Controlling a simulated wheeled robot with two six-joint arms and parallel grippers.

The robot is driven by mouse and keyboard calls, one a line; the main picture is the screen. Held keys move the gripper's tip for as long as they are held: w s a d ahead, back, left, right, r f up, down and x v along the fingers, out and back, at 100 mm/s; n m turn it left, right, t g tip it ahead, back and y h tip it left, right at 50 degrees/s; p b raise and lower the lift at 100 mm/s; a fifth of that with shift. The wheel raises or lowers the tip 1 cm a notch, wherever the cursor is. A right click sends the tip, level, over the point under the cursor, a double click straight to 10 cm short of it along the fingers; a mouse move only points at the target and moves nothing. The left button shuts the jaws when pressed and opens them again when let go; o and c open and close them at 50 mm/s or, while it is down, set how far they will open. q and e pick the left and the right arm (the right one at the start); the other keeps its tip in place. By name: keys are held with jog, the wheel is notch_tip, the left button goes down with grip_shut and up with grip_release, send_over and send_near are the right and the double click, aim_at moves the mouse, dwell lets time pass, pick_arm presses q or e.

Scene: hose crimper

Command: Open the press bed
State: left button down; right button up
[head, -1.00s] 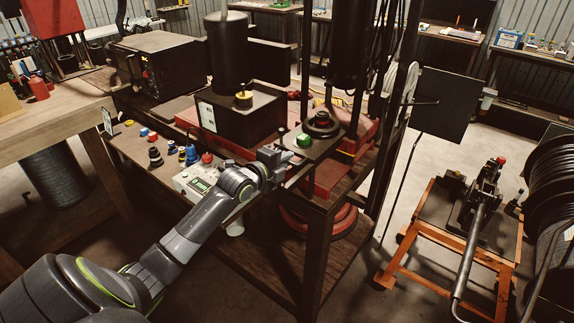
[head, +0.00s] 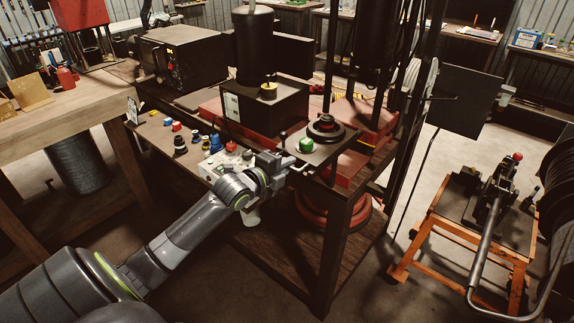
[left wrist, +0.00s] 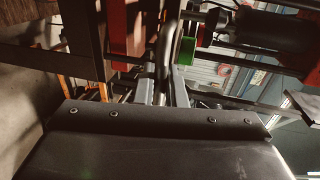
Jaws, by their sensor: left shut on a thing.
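The press bed (head: 342,141) is a dark flat plate that carries a black round ring (head: 326,128) and a green knob (head: 305,145). It sits at the front of the red press and sticks out toward me, part-way out. My left gripper (head: 296,163) is at its front left edge, just below the green knob. In the left wrist view its two grey fingers (left wrist: 171,88) are closed around a rounded metal bar (left wrist: 168,48), which seems to be the bed's handle. The green knob also shows there (left wrist: 187,50). My right gripper is not in view.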

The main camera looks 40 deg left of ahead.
pick_arm(q)
jog(key=c, duration=1.6)
grip_release()
jog(key=shift+c, duration=0.2)
jog(key=p+v, duration=0.2)
jog(key=v, duration=1.5)
jog(key=shift+s+a, duration=0.1)
jog(key=shift+s, duration=0.05)
